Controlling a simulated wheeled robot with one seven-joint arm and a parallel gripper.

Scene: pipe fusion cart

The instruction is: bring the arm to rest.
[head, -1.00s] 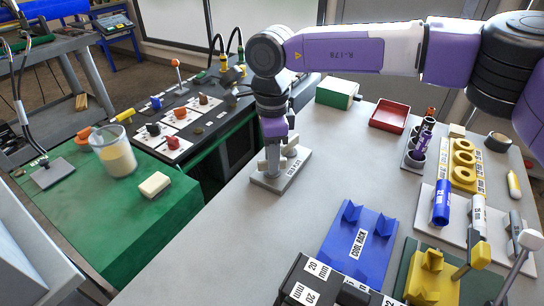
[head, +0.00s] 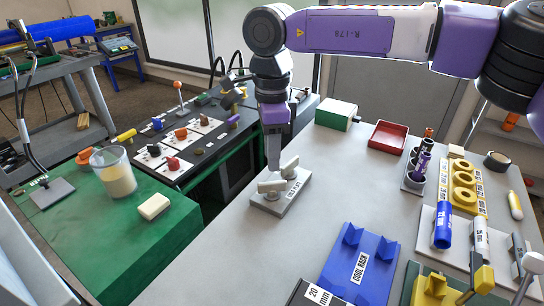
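My arm reaches in from the upper right and folds down at a dark joint. My gripper (head: 273,160) hangs below it, pointing straight down. It is just above or behind a grey labelled stand (head: 293,197) on the grey cart top. The stand carries pale grey handle-like pieces (head: 271,186). The gripper shows edge-on as one narrow grey shape, so the gap between its fingers is hidden. I see nothing held below the fingertips. I cannot tell whether the tip touches the pale pieces.
A blue cool rack (head: 378,243) and a yellow holder (head: 432,288) stand at the front. A red tray (head: 387,136) and a green-white box (head: 337,113) are at the back. Right are yellow rings and tubes. Left is a control panel and a beaker (head: 115,172). The middle of the cart is clear.

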